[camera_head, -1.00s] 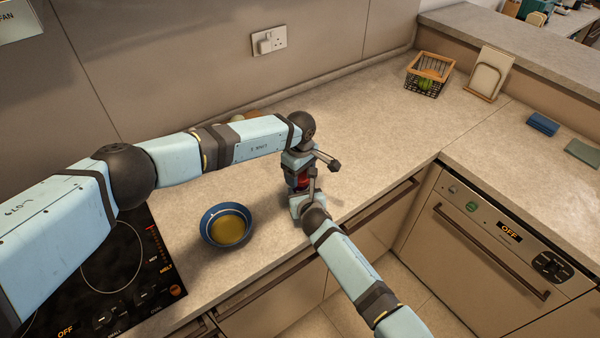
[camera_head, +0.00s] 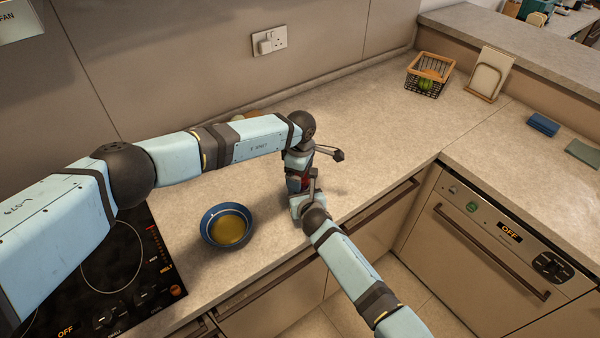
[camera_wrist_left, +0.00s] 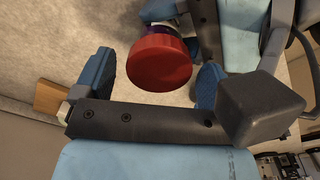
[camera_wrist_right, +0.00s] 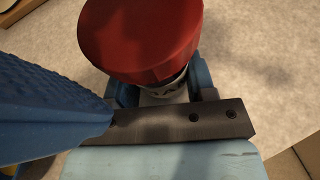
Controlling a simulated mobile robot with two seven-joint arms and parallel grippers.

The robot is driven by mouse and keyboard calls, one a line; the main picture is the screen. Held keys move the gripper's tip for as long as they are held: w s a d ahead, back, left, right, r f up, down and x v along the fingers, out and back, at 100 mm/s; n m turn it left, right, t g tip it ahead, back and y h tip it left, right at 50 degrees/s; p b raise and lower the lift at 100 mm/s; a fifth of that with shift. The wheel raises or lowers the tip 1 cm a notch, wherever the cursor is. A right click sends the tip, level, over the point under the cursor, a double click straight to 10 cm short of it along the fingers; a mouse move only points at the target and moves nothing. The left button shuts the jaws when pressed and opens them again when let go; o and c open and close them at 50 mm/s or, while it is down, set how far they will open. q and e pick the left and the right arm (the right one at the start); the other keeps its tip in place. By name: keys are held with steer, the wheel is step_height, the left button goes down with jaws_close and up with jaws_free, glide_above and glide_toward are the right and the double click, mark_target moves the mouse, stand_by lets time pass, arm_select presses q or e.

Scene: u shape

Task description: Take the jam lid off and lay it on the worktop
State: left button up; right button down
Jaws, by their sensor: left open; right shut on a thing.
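The jam jar (camera_wrist_right: 165,89) stands under its wide red lid (camera_wrist_right: 140,35), which also shows in the left wrist view (camera_wrist_left: 158,62). My right gripper (camera_wrist_right: 163,90) is shut on the jar below the lid. My left gripper (camera_wrist_left: 150,82) is open, with its blue fingers on either side of the lid and a visible gap at the left finger. The lid appears to sit on the jar. In the head view both grippers meet near the worktop's front edge and hide most of the jar.
A blue bowl (camera_head: 208,239) with yellowish contents stands left of the grippers, beside the black hob (camera_head: 120,275). A basket (camera_head: 410,82) and a board in a stand (camera_head: 490,75) are at the back right. The worktop (camera_head: 385,130) right of the grippers is clear.

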arm_select(q)
steer(key=shift+r, duration=2.2)
arm_select(e)
steer(key=shift+c, duration=1.9)
jaws_free()
